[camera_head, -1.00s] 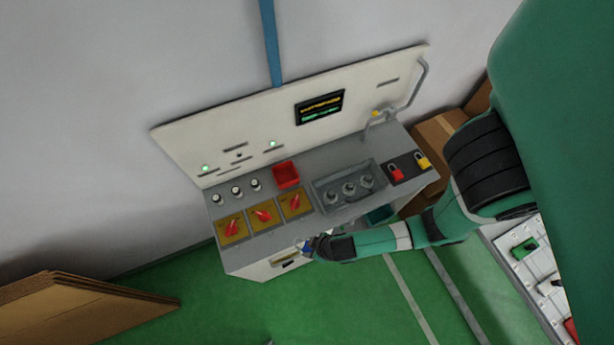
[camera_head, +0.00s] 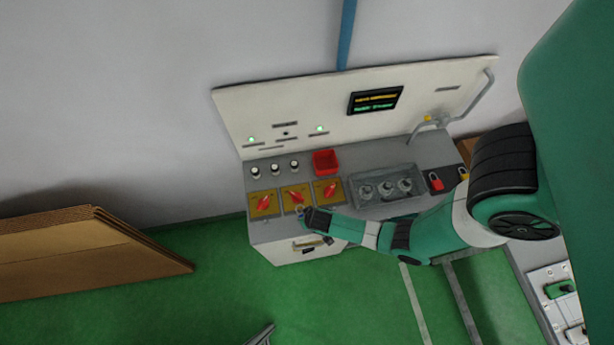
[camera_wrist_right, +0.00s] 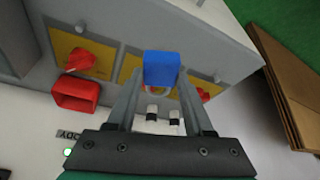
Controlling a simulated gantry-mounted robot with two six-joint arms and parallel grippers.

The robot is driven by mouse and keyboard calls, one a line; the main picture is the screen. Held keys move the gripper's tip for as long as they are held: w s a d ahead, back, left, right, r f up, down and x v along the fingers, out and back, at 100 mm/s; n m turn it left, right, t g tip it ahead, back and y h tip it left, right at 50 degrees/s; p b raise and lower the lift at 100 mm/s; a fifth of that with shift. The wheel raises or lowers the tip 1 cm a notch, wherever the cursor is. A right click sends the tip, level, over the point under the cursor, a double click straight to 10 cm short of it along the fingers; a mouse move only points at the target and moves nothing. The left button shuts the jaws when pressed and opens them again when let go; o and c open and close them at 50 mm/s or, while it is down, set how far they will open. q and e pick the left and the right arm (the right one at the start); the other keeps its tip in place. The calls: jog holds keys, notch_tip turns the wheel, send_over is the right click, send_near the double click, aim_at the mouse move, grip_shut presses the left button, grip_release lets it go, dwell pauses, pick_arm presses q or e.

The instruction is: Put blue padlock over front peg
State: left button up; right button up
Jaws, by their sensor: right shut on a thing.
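My right gripper (camera_head: 304,214) is at the front of the console, by the middle yellow plate (camera_head: 297,199) with its red rotary handle. In the right wrist view the gripper (camera_wrist_right: 160,84) is shut on the blue padlock (camera_wrist_right: 161,66). The padlock's pale shackle (camera_wrist_right: 157,91) shows beyond its body, toward the console. Small grey pegs stand near the plates; one peg (camera_wrist_right: 217,76) shows beside the padlock and another peg (camera_wrist_right: 82,28) farther left. The padlock hides part of the middle plate, and I cannot tell whether the shackle touches a peg.
A red bin (camera_head: 326,162) stands behind the plates. A grey tray (camera_head: 385,187) with several knobs is to the right, then a red padlock (camera_head: 435,182). Cardboard (camera_head: 90,255) leans at the left. Green floor in front is clear.

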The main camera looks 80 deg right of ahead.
jog(key=shift+f+b, duration=2.25)
jog(key=shift+f, duration=0.2)
jog(key=shift+f, duration=0.2)
jog(key=shift+f+b, duration=0.65)
jog(key=shift+b, duration=0.2)
jog(key=shift+f, duration=0.1)
jog(key=shift+f+b, duration=0.4)
jog(key=o, duration=1.4)
jog(key=shift+c, duration=0.2)
jog(key=shift+r, duration=0.1)
